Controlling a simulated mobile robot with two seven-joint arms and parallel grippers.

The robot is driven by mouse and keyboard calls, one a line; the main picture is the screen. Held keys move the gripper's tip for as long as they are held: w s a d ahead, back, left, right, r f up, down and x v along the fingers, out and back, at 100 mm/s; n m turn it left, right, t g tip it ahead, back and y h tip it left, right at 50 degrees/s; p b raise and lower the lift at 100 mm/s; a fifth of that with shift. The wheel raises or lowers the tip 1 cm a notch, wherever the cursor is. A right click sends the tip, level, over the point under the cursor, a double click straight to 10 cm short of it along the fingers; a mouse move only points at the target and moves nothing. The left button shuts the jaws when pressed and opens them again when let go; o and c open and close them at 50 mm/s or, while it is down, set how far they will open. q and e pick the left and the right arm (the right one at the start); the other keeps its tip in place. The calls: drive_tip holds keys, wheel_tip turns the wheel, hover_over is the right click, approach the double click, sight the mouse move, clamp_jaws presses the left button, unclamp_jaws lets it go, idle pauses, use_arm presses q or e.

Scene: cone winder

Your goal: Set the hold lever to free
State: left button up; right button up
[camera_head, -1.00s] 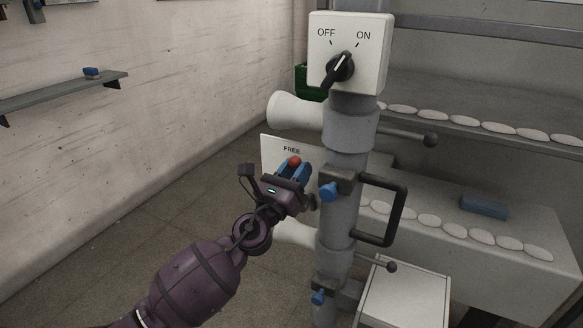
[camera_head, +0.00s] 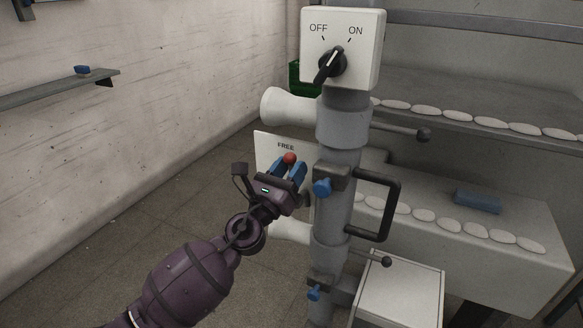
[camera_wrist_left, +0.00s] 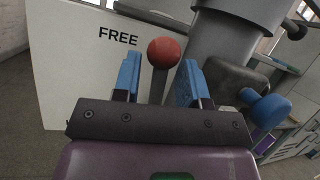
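The hold lever's red ball knob (camera_head: 290,158) stands in front of a white plate (camera_head: 263,150) marked FREE, left of the grey post (camera_head: 337,160). In the left wrist view the red knob (camera_wrist_left: 164,52) tops a dark stem (camera_wrist_left: 158,85), just under and right of the word FREE. My left gripper (camera_head: 289,172) is at the lever, its blue fingers on either side of the stem. In the left wrist view the fingers (camera_wrist_left: 159,80) are apart, with gaps visible beside the stem. The lower stem is hidden behind the gripper. My right gripper is not in view.
Right of the gripper, the post carries a blue knob (camera_head: 322,187) on a dark clamp and a black handle (camera_head: 392,208). A white cone (camera_head: 285,106) is above, and a switch box (camera_head: 341,48) tops the post. Floor left of the post is clear.

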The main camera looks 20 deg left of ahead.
use_arm(q)
drive_tip(key=b+v, duration=0.3)
drive_tip(key=v, duration=0.7)
drive_tip(key=shift+s, duration=0.1)
